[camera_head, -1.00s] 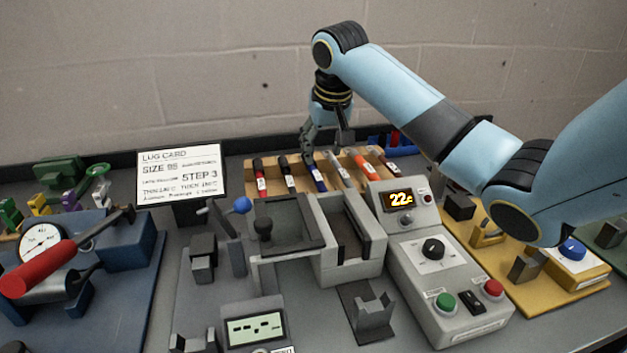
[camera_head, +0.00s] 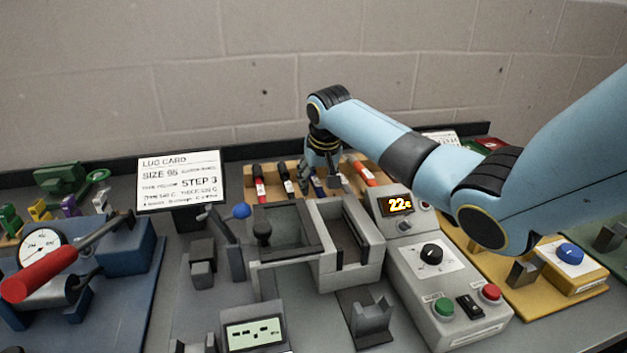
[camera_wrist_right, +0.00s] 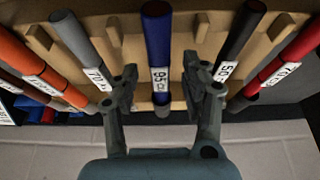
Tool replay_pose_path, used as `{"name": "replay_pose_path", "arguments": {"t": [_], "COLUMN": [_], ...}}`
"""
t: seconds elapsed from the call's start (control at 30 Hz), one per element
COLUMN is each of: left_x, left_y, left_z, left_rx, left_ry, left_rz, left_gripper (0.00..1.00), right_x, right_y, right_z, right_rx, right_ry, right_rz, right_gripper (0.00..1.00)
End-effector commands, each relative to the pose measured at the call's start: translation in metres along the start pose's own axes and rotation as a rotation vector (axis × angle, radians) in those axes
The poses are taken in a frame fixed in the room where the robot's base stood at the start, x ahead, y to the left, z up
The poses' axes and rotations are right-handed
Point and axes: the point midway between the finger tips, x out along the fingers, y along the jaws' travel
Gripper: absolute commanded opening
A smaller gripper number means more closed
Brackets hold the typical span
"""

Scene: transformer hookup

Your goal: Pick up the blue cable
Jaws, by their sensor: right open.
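The blue cable (camera_wrist_right: 156,40) lies in a wooden rack (camera_wrist_right: 184,42) between a grey cable and a black one, and it carries a white label. In the right wrist view it runs between the two open fingers of my right gripper (camera_wrist_right: 160,90), with a gap on each side. In the head view the right gripper (camera_head: 322,178) is down at the rack and hides most of the blue cable (camera_head: 318,187). My left gripper is not in view.
Neighbouring grey (camera_wrist_right: 80,45), black (camera_wrist_right: 238,38), orange (camera_wrist_right: 30,62) and red (camera_wrist_right: 290,55) cables lie close by. A grey fixture (camera_head: 350,245) and a control box (camera_head: 450,285) stand in front of the rack. A lug card (camera_head: 180,180) stands to the left.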

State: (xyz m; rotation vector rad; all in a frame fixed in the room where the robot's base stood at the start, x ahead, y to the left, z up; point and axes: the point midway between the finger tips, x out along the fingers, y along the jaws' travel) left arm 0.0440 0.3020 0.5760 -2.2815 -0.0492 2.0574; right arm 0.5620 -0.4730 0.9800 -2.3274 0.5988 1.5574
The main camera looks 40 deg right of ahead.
Motion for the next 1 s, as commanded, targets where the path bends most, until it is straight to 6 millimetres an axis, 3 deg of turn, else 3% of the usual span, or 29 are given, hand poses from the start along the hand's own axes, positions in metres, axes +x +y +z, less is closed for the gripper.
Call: {"name": "replay_pose_path", "arguments": {"t": [0.1,0.43,1.0], "left_x": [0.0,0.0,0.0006], "left_y": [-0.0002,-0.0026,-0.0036], "left_z": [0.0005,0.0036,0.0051], "left_rx": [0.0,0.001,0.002], "left_ry": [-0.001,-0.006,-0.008], "left_rz": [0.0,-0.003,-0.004], "left_gripper": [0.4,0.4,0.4], "right_x": [-0.0004,-0.0006,-0.0065], "right_y": [0.0,0.0002,0.0002], "right_z": [-0.0002,-0.0001,-0.0037], "right_rx": [0.0,0.0,0.0], "right_ry": [0.0,0.0,0.004], "right_rz": [0.0,0.0,0.0], "right_gripper": [0.44,0.0,0.0]}}
